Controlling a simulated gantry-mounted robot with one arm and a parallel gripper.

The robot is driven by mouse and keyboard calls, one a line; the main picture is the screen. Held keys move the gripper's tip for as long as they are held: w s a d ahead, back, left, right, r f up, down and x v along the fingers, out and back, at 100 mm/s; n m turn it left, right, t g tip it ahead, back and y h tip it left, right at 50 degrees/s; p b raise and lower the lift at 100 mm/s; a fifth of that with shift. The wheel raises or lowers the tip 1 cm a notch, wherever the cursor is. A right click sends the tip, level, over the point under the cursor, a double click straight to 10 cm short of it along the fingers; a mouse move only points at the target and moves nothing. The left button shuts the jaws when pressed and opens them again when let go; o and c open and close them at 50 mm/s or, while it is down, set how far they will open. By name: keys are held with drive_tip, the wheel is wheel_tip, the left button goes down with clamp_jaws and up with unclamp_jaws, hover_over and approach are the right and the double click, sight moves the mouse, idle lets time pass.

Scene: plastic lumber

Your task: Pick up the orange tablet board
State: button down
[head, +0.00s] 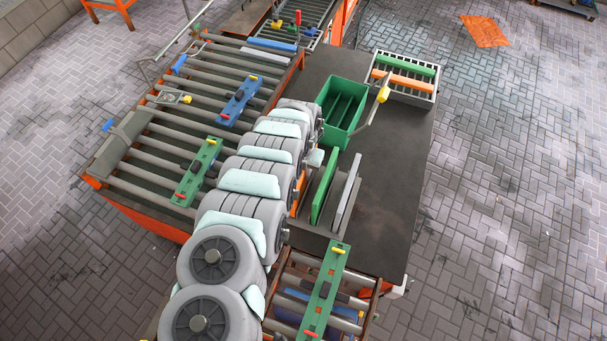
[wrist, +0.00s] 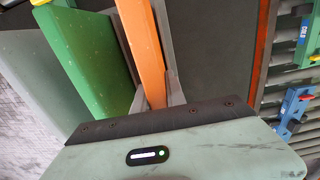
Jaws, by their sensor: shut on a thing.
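The orange tablet board (wrist: 148,55) stands on edge in the wrist view, with the grey fingers of my gripper (wrist: 155,85) on both sides of it. My gripper is shut on it. Its lower end is hidden by my gripper's dark, pale-green-faced body. In the head view only a small orange sliver (head: 296,207) shows beside my arm, and my fingers are hidden there. I cannot tell whether the board is clear of its rack.
A green board (head: 325,190) and a grey board (head: 347,192) stand upright close to the right. Behind them are a green bin (head: 343,108) and a grey crate (head: 434,73) holding green and orange pieces. Roller conveyors (head: 150,150) lie left. The dark tabletop (head: 395,180) is clear at right.

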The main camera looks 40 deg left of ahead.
wheel_tip(320, 180, up, 12)
drive_tip(key=shift+a+b, duration=0.1)
drive_tip(key=shift+b, duration=0.55)
wheel_tip(320, 180, up, 7)
drive_tip(key=p, duration=0.5)
drive_tip(key=shift+f+p, duration=0.2)
drive_tip(key=shift+p, duration=0.15)
